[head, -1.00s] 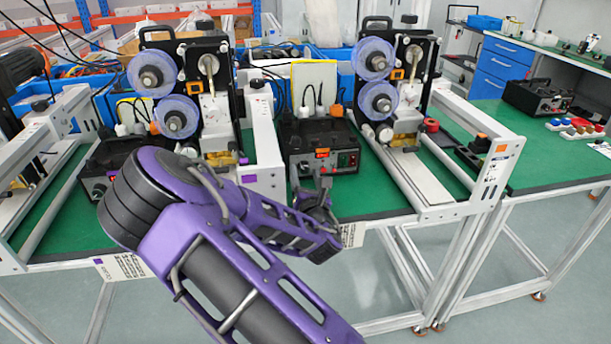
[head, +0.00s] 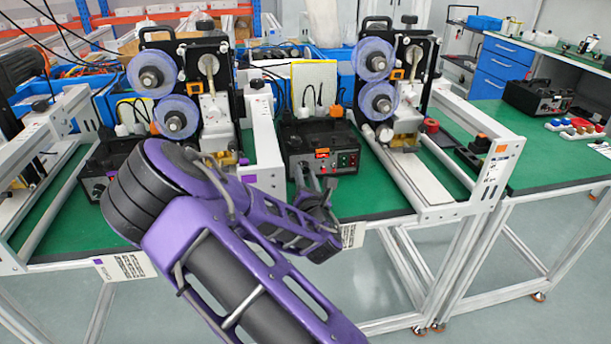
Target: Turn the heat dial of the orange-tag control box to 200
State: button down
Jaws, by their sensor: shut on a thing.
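The control box (head: 345,139) is a black box on the green table near the middle of the head view, with an orange tag (head: 322,151) and small lit buttons on its front. My gripper (head: 314,176) is at the lower left of the box's front face, its fingers reaching up to it. It is shut on the heat dial, which the fingers hide. The dial's pointer and its scale cannot be read in this view.
Reel machines with purple-blue discs (head: 376,56) stand behind on both sides. A white metal frame (head: 262,140) rises close left of the box, and a rail frame (head: 430,190) runs on the right. Another black box (head: 108,160) sits at left, partly behind my arm.

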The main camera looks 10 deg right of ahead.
jog(key=m, duration=0.5)
jog(key=shift+r, duration=0.1)
jog(key=m, duration=0.4)
jog(key=shift+m+g, duration=0.3)
jog(key=m, duration=0.4)
jog(key=shift+y, duration=0.3)
jog(key=shift+m+y, duration=0.4)
jog(key=shift+m, duration=1.7)
jog(key=c, duration=0.6)
grip_release()
jog(key=shift+o, duration=0.2)
jog(key=shift+s, duration=0.1)
